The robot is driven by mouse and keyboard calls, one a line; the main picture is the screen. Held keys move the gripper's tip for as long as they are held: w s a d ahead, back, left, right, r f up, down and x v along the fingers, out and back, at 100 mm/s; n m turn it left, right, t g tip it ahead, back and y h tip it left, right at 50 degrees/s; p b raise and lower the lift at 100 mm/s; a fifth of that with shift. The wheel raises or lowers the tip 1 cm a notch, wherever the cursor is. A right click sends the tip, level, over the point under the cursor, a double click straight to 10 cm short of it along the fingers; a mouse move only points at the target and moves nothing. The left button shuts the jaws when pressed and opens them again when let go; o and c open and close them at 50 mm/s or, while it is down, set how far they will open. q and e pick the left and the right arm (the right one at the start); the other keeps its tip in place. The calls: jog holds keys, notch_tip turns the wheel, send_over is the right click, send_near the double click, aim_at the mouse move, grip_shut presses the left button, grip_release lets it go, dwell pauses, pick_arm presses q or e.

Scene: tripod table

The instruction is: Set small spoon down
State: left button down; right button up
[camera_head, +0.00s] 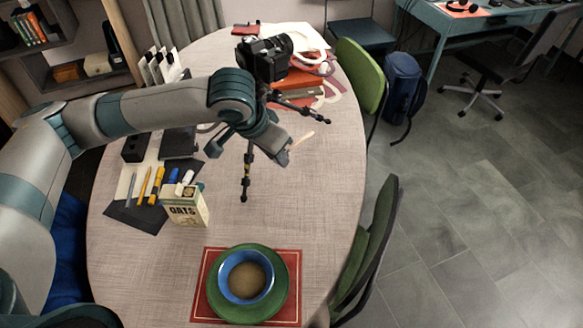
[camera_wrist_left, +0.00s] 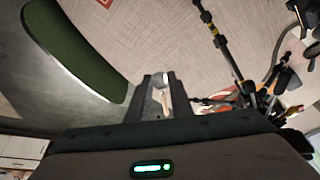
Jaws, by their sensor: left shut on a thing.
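My left gripper (camera_head: 284,150) hangs over the table, right of its middle, and is shut on the small spoon. A pale, thin strip of the small spoon (camera_head: 302,137) shows beyond the fingers in the head view; the rest is hidden by the gripper. In the left wrist view, the small spoon (camera_wrist_left: 164,96) shows between the two fingers of the left gripper (camera_wrist_left: 161,84). I cannot tell how high above the table (camera_head: 320,190) the spoon is. My right gripper is not in view.
A black tripod with a camera (camera_head: 264,58) stands close beside the gripper, its legs spread. A blue bowl (camera_head: 226,278) sits on a green plate (camera_head: 284,290) on a red placemat (camera_head: 292,258). An oats box (camera_head: 185,208) stands left. The table right of the box is clear.

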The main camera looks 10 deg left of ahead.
pick_arm(q)
jog(key=a+r+n+y, duration=0.2)
jog(key=a+r+n, duration=0.2)
jog(key=r+n, duration=0.1)
jog(key=shift+a+r, duration=0.15)
jog(key=shift+a, duration=0.2)
jog(key=shift+s+a, duration=0.15)
